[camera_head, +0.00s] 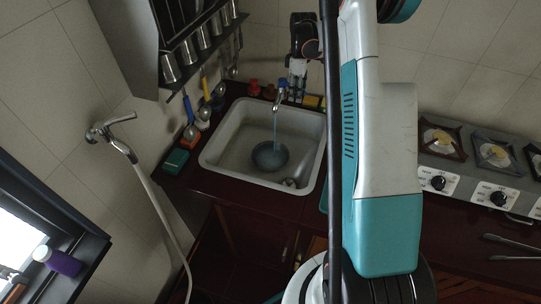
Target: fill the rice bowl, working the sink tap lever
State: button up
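A dark blue-grey bowl (259,163) stands upright in the light grey sink (212,150), below the tap (280,97). The tap has a blue part on top. A thin bluish stream of water falls from it into the bowl. The water level inside is too dark to tell. A dark shape with pale finger-like parts, which looks like my gripper (298,66), is just above and right of the tap. It is too small to tell whether it touches the lever or how far its fingers are apart. My teal and white arm fills the middle right and hides the counter behind it.
A small metal item (289,183) lies at the sink's lower right corner. A green sponge-like block (176,161) and several utensils sit left of the sink. Metal cups hang on a rack (192,45) above. A stove (470,170) is at right, with tongs (513,247) before it.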

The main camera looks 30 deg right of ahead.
jog(key=shift+w+d, duration=0.5)
jog(key=shift+w+d+b, duration=0.3)
jog(key=shift+w+d, duration=0.15)
jog(key=shift+d, duration=0.05)
jog(key=shift+w+d, duration=0.35)
jog(key=shift+d, duration=0.05)
jog(key=shift+s+a+b, duration=0.2)
jog(key=shift+b, duration=0.1)
jog(key=shift+r, duration=0.15)
notch_tip(320, 180, up, 7)
jog(key=p, duration=0.3)
dwell(0.4)
